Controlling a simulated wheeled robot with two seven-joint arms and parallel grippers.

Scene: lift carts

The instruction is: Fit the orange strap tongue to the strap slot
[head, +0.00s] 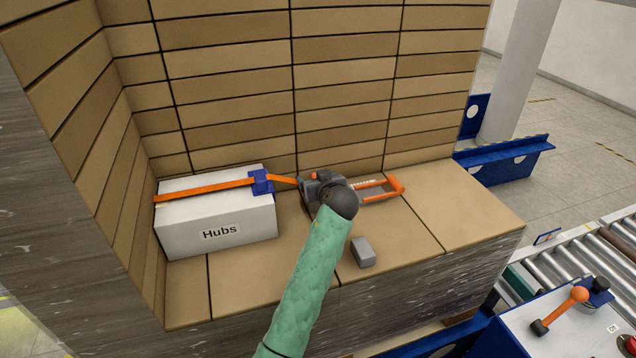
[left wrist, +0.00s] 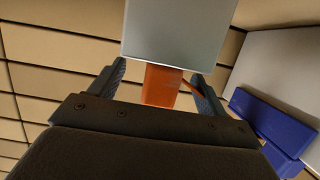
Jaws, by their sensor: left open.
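In the head view an orange strap (head: 205,189) crosses a white box marked Hubs (head: 222,227) and runs over a blue corner piece (head: 261,182) towards my left gripper (head: 311,182). In the left wrist view the left gripper (left wrist: 160,88) is open, its fingers either side of an orange piece (left wrist: 160,86), seemingly the strap tongue, below a pale grey block (left wrist: 180,28). I cannot tell whether the fingers touch it. A metal fitting with an orange handle (head: 396,189) lies right of the gripper, partly hidden by my wrist. I cannot make out the strap slot. My right gripper is out of view.
A loose grey block (head: 362,252) lies on the carton layer in front of the fitting. Stacked cartons (head: 345,85) form walls behind and left. The carton top at the right (head: 455,205) is clear. A roller conveyor and control panel (head: 585,325) stand at lower right.

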